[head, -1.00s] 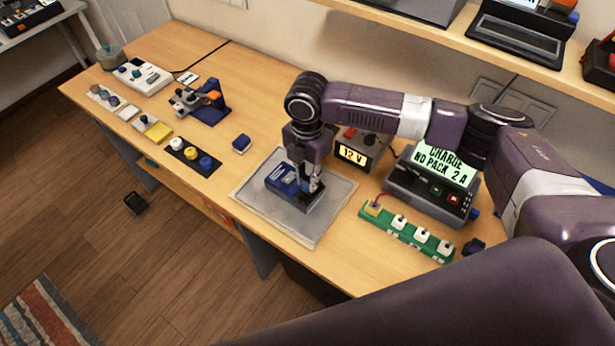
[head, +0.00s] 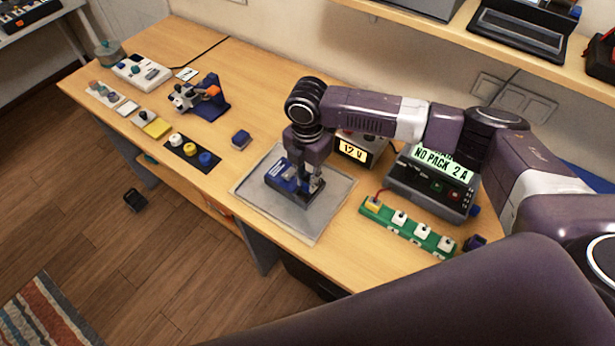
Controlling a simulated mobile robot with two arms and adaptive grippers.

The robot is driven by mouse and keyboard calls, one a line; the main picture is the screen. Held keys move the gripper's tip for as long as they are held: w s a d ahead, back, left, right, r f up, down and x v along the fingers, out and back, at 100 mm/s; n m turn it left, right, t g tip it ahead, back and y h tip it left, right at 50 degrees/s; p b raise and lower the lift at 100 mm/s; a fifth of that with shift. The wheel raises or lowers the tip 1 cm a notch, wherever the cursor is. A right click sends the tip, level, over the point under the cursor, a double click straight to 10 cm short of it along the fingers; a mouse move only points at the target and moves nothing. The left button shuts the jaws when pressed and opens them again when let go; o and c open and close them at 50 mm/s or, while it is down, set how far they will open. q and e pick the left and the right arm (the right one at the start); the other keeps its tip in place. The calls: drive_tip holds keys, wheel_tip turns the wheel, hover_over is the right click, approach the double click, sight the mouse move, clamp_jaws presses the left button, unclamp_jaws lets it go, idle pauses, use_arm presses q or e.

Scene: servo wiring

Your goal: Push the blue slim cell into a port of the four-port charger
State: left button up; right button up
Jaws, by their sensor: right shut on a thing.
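My right gripper (head: 312,187) points down over a grey mat and is shut. A blue piece with white marks (head: 281,176) sits in a dark base beside the fingers; I take it for the blue slim cell, but the fingers hide much of it. A charger (head: 433,185) with a lit display reading "NO PACK 2 A" stands to the right. A green strip (head: 411,230) with a row of white and yellow connectors lies in front of it; I cannot tell which unit is the four-port charger. My left gripper is out of view.
The grey mat (head: 333,200) lies at the table's front edge. A small blue block (head: 241,139), a dark strip with coloured knobs (head: 192,153) and a blue fixture (head: 207,103) stand to the left. A 12 V supply (head: 353,150) is behind my arm. A shelf (head: 450,38) runs above.

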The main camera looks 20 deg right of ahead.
sight(307, 180)
drive_tip(key=shift+f, duration=0.45)
drive_tip(key=o, duration=1)
wheel_tip(307, 180, up, 12)
